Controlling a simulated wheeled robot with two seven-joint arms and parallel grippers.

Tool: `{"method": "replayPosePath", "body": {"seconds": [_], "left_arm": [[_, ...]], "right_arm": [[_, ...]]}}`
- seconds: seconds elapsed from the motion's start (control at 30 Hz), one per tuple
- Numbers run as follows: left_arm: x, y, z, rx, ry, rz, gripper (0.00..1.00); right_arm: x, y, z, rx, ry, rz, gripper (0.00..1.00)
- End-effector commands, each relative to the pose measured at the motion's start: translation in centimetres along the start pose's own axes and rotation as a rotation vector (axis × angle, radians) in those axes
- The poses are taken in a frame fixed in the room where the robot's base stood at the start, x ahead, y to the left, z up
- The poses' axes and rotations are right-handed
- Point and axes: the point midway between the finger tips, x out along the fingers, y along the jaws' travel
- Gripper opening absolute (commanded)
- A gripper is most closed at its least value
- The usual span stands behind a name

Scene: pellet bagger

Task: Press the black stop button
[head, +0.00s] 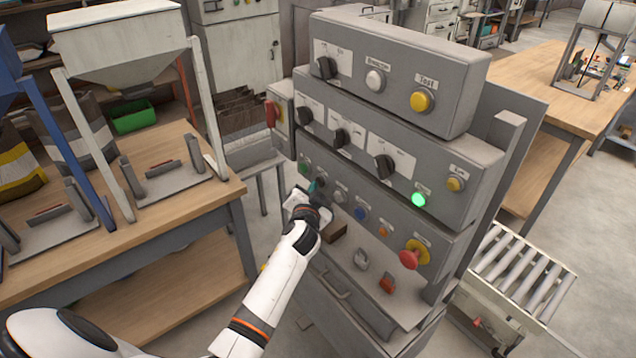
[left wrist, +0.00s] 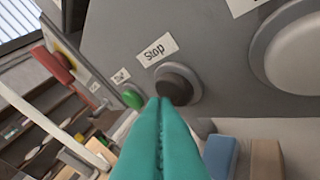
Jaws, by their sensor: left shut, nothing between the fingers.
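The black stop button (left wrist: 174,86) sits in a grey ring under a "Stop" label in the left wrist view. A green button (left wrist: 132,98) is to its left; it also shows in the head view (head: 303,168). My left gripper (left wrist: 161,102) has teal fingers pressed together with nothing between them. Its tips overlap the button's lower edge in the left wrist view; I cannot tell whether they touch it. In the head view the left gripper (head: 315,186) is at the panel's lower button row and largely hides the stop button. My right gripper is not in view.
The grey control panel (head: 470,100) also carries a white button (head: 340,196), a blue button (head: 361,213) and a red mushroom button (head: 410,255) along the row. A shelf below holds small blocks. A wooden table (head: 180,270) stands left, a roller conveyor (head: 525,270) right.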

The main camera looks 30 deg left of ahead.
Motion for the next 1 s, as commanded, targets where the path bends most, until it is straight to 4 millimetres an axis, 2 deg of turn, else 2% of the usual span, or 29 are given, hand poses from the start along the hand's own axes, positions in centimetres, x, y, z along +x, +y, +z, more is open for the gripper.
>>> {"method": "replayPosePath", "body": {"seconds": [0.63,1.0], "left_arm": [[0.4,-0.3,0.3,0.0,0.0,-0.001,0.0],[-0.6,0.5,-0.3,0.0,-0.001,0.0,0.0]], "right_arm": [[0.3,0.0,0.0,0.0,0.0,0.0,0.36],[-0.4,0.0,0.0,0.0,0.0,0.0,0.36]]}}
